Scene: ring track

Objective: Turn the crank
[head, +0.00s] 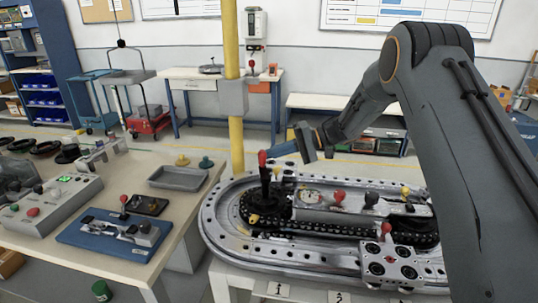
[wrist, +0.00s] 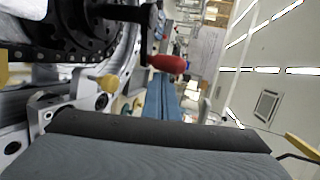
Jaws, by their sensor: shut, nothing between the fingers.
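The crank (head: 265,185) stands at the left end of the ring track (head: 225,232) in the head view. It has a black arm and an upright red handle (head: 263,158). In the wrist view the red handle (wrist: 167,64) shows at upper middle, on the black crank arm (wrist: 122,12). My gripper (head: 306,142) is shut and empty, just right of and higher than the red handle in the head view, apart from it. A dark padded part of my gripper (wrist: 155,140) fills the bottom of the wrist view.
A yellow post (head: 235,115) rises behind the track. Red, black and yellow knobs, including a red knob (head: 339,196), stand along the track's middle. A bench (head: 190,212) at left holds a grey tray (head: 178,178), a blue fixture (head: 115,235) and a control box (head: 48,210).

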